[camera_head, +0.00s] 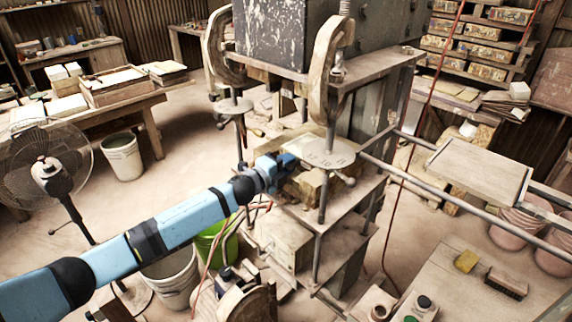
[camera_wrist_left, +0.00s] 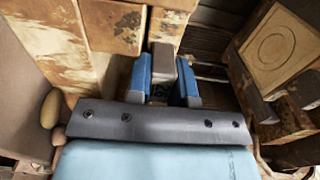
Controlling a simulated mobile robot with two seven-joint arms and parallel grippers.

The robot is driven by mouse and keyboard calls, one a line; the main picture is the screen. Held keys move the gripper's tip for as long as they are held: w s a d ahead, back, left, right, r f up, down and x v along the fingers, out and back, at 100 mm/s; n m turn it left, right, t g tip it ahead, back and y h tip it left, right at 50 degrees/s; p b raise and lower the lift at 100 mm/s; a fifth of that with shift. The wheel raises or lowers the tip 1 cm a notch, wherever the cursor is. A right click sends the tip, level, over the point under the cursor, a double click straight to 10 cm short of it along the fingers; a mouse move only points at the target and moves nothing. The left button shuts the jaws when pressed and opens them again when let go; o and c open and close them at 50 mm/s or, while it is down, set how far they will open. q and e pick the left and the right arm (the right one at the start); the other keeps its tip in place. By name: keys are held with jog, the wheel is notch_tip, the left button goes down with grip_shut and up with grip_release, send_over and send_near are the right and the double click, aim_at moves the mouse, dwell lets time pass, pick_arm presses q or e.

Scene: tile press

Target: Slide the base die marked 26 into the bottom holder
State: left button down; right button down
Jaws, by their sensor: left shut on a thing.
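My right gripper is not in view.
Press posts (camera_head: 323,200) and a metal rail (camera_head: 400,180) stand close to the gripper. A block with an engraved circle (camera_wrist_left: 273,48) is at the right in the left wrist view. A green bucket (camera_head: 217,245) and a fan (camera_head: 50,170) stand near the arm.

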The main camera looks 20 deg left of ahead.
pick_arm(q)
jog(key=shift+w+d+r, duration=0.15)
jog(key=shift+w+d, duration=0.1)
jog(key=shift+w, duration=0.1)
jog(key=c, duration=0.9)
grip_release()
jog(key=shift+f, duration=0.2)
jog(key=shift+s+a, duration=0.2)
jog(key=shift+s, duration=0.05)
jog(key=b+v, duration=0.3)
jog(key=v, duration=0.9)
jog(key=s+d+f+n+g+y, duration=0.1)
jog(key=s+d+f+n+y, duration=0.35)
jog(key=s+f+n, duration=0.9)
jog(key=s+f+n+g, duration=0.1)
jog(key=s+f+n, duration=0.1)
jog(key=s+f, duration=0.2)
jog(key=s+f+n+g+y, duration=0.1)
jog(key=s+f+n, duration=0.2)
jog(key=s, duration=0.6)
jog(key=s+f+n+g, duration=0.1)
jog(key=s+f+n, duration=0.1)
jog(key=s+f, duration=0.4)
jog(key=shift+s+d+f+n+g+p, duration=0.15)
jog(key=shift+s+f+n+g+p, duration=0.15)
jog(key=shift+s, duration=0.35)
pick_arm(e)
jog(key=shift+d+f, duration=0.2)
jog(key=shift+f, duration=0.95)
